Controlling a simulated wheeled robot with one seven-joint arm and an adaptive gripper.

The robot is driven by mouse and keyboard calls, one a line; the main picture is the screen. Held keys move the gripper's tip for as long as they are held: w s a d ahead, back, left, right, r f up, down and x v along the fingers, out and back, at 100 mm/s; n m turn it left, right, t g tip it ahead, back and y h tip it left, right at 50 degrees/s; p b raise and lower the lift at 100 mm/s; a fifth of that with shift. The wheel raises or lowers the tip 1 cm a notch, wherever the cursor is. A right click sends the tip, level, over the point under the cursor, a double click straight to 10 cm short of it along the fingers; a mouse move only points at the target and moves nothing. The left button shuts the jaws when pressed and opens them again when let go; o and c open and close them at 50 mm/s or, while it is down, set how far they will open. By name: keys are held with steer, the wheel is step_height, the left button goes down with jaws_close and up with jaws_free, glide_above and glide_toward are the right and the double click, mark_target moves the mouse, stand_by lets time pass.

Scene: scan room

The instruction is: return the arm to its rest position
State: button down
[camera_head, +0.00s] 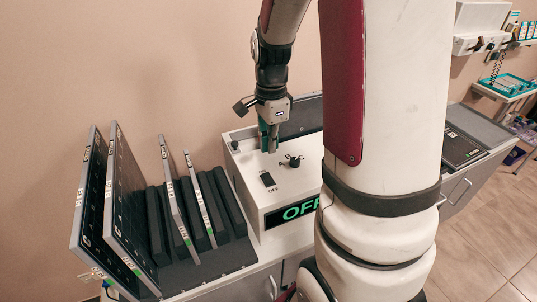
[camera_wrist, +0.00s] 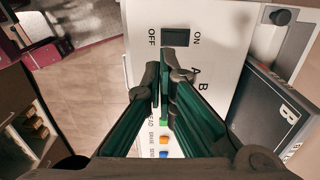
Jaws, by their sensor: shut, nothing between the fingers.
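My gripper (camera_head: 268,147) points down over the top of a white control box (camera_head: 262,212) in the head view. Its fingers are together and hold nothing. In the wrist view my gripper (camera_wrist: 165,78) shows its dark green fingers meeting just below the rocker switch, marked ON and OFF. My arm rises from the gripper toward the top of the picture. The box's front display (camera_head: 299,209) reads OFF in green, partly hidden by my white and red body. The rocker switch (camera_head: 268,180) and a black knob (camera_head: 291,161) are on the box top.
Dark panels (camera_head: 126,195) stand upright in a rack left of the box. A wall lies behind them. In the wrist view a dark panel marked B (camera_wrist: 268,112) is at the right. Open tiled floor (camera_head: 487,240) shows at the right of the head view.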

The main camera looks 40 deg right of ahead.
steer(key=shift+s+r, duration=0.15)
steer(key=shift+r, duration=0.55)
